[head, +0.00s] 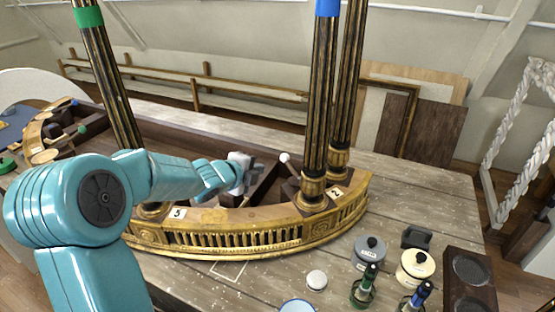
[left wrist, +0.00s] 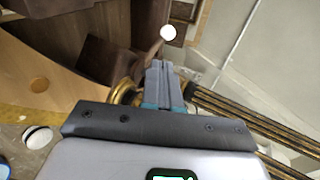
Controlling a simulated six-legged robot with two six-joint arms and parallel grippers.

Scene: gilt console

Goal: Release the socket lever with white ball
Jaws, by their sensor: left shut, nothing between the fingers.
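The white ball (head: 284,157) tops a short lever (head: 291,168) beside the foot of the blue-banded column (head: 318,110), behind the plate marked 2. In the left wrist view the white ball (left wrist: 168,32) sits just past my fingertips, and its lever runs down to a dark wooden block (left wrist: 105,60). My left gripper (head: 252,176) is shut and empty, to the left of the ball, over the console's dark inner part. Its closed fingers (left wrist: 162,68) point toward the ball, with a small gap seen between them. My right gripper does not show.
The gilt curved front (head: 250,238) of the console runs below the gripper. A green-banded column (head: 115,90) stands at left, near the plate marked 5 (head: 178,213). Grey (head: 369,252) and cream (head: 416,266) pots and bottles stand on the table at lower right.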

